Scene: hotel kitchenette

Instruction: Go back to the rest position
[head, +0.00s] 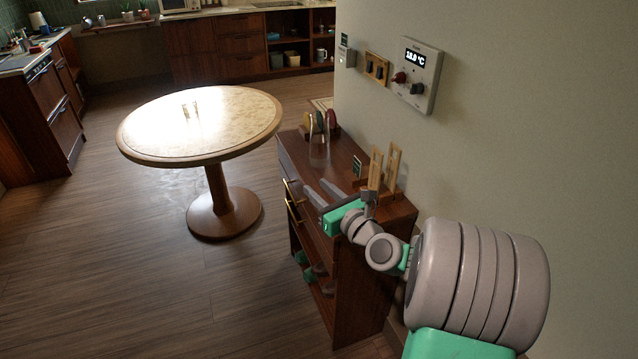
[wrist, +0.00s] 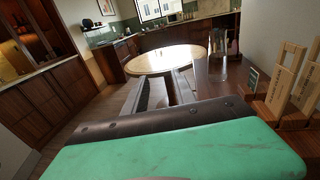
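My gripper (head: 322,193) is stretched out over the near part of a dark wooden cabinet (head: 340,156) in the head view. Its two grey fingers stand apart with nothing between them. In the wrist view the fingers (wrist: 168,88) point toward the round table, and a gap shows between them. My arm comes in from the lower right, close to the wall.
A wall panel (head: 417,76) hangs above. A round table (head: 150,128) stands left; the floor (head: 120,260) around it is clear.

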